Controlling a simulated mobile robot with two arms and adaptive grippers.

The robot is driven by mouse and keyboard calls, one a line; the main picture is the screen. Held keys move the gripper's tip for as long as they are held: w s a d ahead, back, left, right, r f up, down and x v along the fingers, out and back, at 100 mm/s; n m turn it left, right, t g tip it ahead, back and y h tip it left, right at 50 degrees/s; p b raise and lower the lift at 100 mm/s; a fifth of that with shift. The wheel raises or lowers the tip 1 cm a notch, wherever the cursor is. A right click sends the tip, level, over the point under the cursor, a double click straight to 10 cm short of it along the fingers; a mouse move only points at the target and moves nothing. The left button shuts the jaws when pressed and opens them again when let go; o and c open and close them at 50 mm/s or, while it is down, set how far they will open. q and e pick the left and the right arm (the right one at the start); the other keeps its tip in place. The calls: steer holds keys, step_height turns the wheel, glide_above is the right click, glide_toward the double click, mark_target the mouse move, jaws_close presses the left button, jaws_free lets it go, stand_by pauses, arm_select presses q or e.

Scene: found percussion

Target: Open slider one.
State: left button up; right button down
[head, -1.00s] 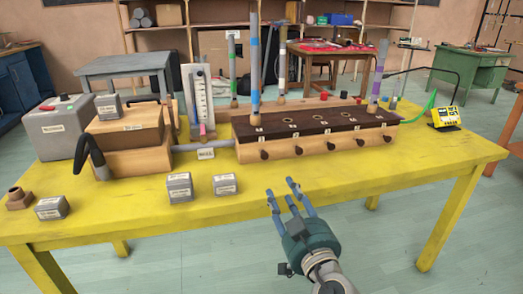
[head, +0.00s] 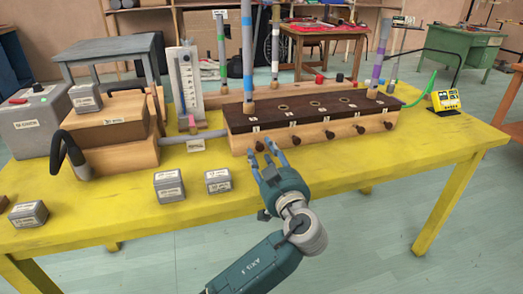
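The wooden wind chest (head: 310,135) stands on the yellow table, with a dark top board (head: 300,113) that has numbered labels and holes. A row of dark slider knobs sticks out of its front face. The leftmost knob (head: 259,146), below the label that appears to read 1, is slider one. Nothing shows between the fingers. My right gripper is not in view.
Striped pipes (head: 247,55) stand on and behind the chest. Small grey labelled weights (head: 169,187) sit on the table left of my gripper. A wooden bellows box (head: 115,145) is at the left, a yellow meter (head: 446,102) at the right. The front right tabletop is clear.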

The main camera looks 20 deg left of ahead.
arm_select(q)
steer(key=shift+x, duration=1.1)
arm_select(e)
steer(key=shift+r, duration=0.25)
